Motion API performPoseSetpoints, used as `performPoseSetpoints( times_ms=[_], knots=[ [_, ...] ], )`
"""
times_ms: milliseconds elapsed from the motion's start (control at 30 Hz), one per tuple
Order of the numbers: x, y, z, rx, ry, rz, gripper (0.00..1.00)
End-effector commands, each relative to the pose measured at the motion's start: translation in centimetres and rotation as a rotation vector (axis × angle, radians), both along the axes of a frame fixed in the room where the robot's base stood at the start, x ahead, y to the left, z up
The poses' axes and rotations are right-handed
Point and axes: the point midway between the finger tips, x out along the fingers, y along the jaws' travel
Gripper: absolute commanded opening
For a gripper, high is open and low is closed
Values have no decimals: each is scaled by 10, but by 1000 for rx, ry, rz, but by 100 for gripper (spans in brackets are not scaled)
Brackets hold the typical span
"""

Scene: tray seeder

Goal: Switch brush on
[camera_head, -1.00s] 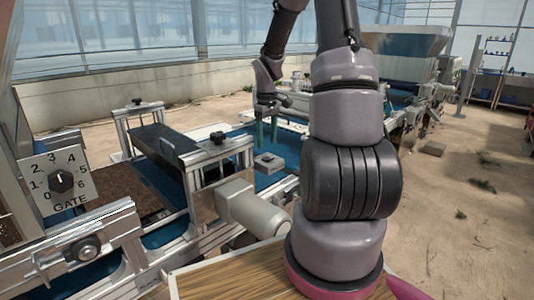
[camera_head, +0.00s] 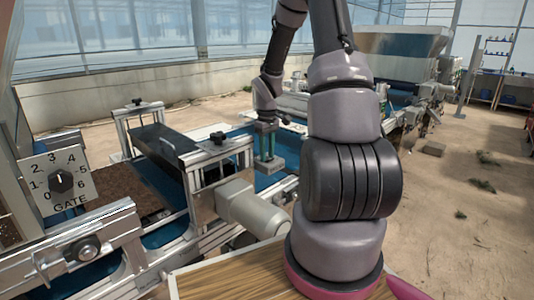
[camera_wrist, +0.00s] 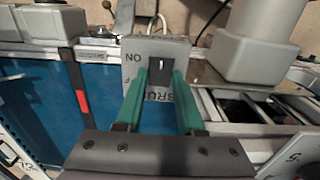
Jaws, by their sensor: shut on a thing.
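The brush switch is a small grey box (camera_head: 271,167) beside the blue belt, and it also shows in the wrist view (camera_wrist: 133,72).
A grey motor (camera_head: 250,209) stands close in front of the switch. A metal frame with a black knob (camera_head: 217,138) rises to its left. A gate dial (camera_head: 61,181) is at the far left. The blue belt (camera_wrist: 105,105) lies below the fingers.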

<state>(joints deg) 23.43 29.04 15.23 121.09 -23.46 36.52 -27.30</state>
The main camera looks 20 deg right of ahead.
Motion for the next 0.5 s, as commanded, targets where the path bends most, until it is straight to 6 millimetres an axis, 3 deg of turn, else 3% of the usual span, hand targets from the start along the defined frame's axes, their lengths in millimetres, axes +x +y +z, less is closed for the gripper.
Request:
performPoseSetpoints(
  times_ms=[500],
  knots=[
    [-11,-4,0,104,-275,-4,0]
  ],
)
